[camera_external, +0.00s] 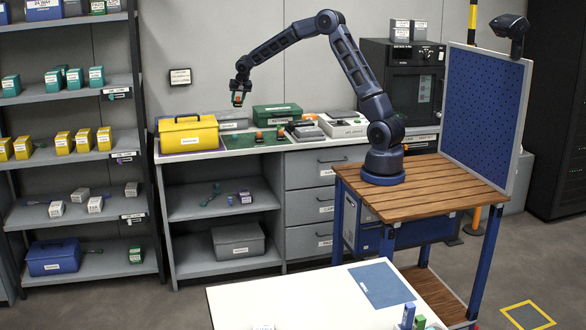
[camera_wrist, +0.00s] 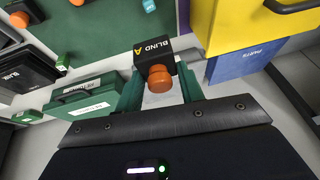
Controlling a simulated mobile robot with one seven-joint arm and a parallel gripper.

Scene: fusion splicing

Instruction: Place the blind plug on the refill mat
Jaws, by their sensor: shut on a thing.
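The blind plug (camera_wrist: 155,60) is a black block marked "BLIND A" with an orange knob. My gripper (camera_wrist: 160,88) is shut on it, with green fingers on either side. In the external view my gripper (camera_external: 240,92) hangs in the air above the back counter, with a small bit of orange showing at its tip. A dark green mat (camera_external: 236,141) lies on the counter below; it also shows in the wrist view (camera_wrist: 88,28). A blue mat (camera_external: 381,284) lies on the white front table. No readable label tells which is the refill mat.
A yellow toolbox (camera_external: 188,136) stands left of the green mat, and a green case (camera_external: 277,115) behind it. Other black blocks with orange knobs (camera_wrist: 22,14) stand on or near the mat. Shelves (camera_external: 70,100) stand at the left.

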